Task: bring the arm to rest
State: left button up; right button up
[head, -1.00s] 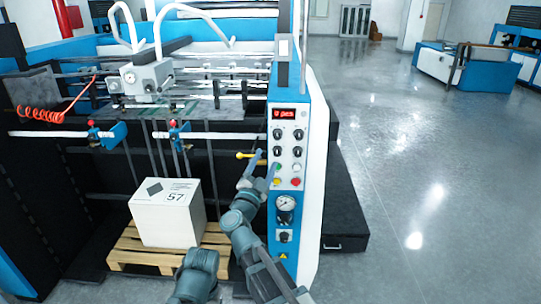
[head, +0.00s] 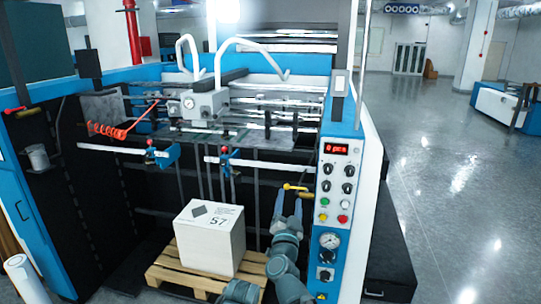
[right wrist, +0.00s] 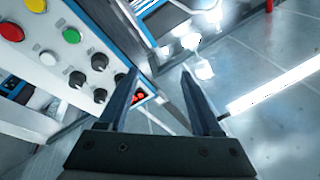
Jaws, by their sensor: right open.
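My right gripper (head: 288,200) is raised just left of the machine's control panel (head: 337,185) in the head view, fingers pointing up and apart. In the right wrist view its two fingers (right wrist: 159,75) are spread with nothing between them. The panel's knobs (right wrist: 98,62) and its green button (right wrist: 71,36) lie left of the fingers there, and no contact with them shows. My left gripper is not in view.
A white box (head: 210,240) marked 57 sits on a wooden pallet (head: 180,280) left of my right arm. A yellow-handled lever (head: 295,187) is close to the right fingers. Open floor (head: 450,200) lies right of the machine.

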jog(key=s+a+f+n+g+y, duration=0.25)
jog(key=f+n+g+y, duration=0.2)
jog(key=f, duration=0.25)
jog(key=s+a+f+n+g+y, duration=0.1)
jog(key=a+f+n+g+y, duration=0.3)
jog(key=f, duration=0.4)
jog(key=s+d+f+g+h, duration=0.2)
jog(key=s+d+f+g, duration=0.45)
jog(key=s, duration=0.25)
jog(key=s+d+f+g+h, duration=0.3)
jog(key=s+d+f+g, duration=0.25)
jog(key=s+d, duration=0.3)
pick_arm(q)
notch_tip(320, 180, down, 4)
jog(key=b, duration=0.4)
pick_arm(e)
jog(key=s+a+f+n, duration=0.2)
jog(key=s+a, duration=0.1)
jog(key=a, duration=0.3)
jog(key=s+a+f+n+h, duration=0.1)
jog(key=s+a+f+n, duration=0.1)
jog(key=a, duration=0.4)
jog(key=shift+s+f+n, duration=0.25)
jog(key=shift+s+n, duration=0.1)
jog(key=shift+s, duration=0.45)
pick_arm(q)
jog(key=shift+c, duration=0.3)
